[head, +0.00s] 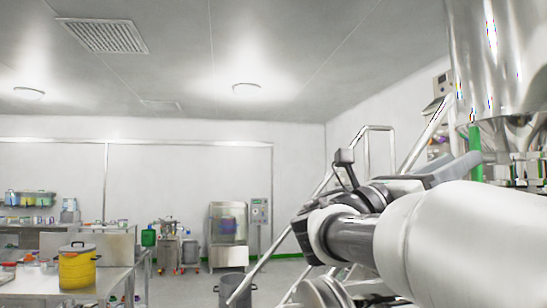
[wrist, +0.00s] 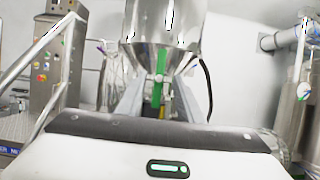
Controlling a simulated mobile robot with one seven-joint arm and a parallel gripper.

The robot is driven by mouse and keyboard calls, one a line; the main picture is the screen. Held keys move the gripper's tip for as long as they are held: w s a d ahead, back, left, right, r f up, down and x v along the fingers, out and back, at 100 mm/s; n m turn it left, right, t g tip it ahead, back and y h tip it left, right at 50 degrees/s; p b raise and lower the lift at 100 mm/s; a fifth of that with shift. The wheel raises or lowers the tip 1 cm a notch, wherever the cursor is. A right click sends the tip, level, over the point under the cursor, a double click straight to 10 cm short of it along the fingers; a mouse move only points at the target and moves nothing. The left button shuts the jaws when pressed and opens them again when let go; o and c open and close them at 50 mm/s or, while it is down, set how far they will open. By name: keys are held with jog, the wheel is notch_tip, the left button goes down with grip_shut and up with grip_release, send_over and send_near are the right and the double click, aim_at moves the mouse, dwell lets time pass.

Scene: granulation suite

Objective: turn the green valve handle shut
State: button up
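The green valve handle (head: 475,143) hangs upright under a shiny steel hopper (head: 500,60) at the right of the head view. In the wrist view the handle (wrist: 159,66) shows in the middle, below the hopper's cone (wrist: 165,25). My gripper (wrist: 158,88) is open, with one grey finger to each side of the handle and visible gaps between. In the head view my gripper (head: 470,163) reaches toward the handle's lower part. I cannot tell whether the fingertips are level with it in depth. The handle's lower end is partly hidden in the head view.
Metal stair rails (head: 378,130) stand behind my arm. A steel control cabinet (wrist: 55,60) is at the left of the wrist view, and a steel vessel (wrist: 296,90) at the right. A yellow pot (head: 77,267) sits on a bench at far left.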

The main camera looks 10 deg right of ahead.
jog(key=shift+x, duration=1.65)
grip_shut()
jog(key=shift+f+m+g, duration=0.1)
jog(key=shift+m+g, duration=0.3)
jog(key=m+g+y, duration=0.1)
jog(key=m+g, duration=0.1)
jog(key=m, duration=0.5)
jog(key=m+g+y, duration=0.2)
jog(key=m, duration=0.5)
jog(key=m+g+y, duration=0.2)
jog(key=m, duration=0.5)
jog(key=shift+m+g+p, duration=0.3)
jog(key=shift+g+p, duration=0.05)
jog(key=shift+g, duration=0.05)
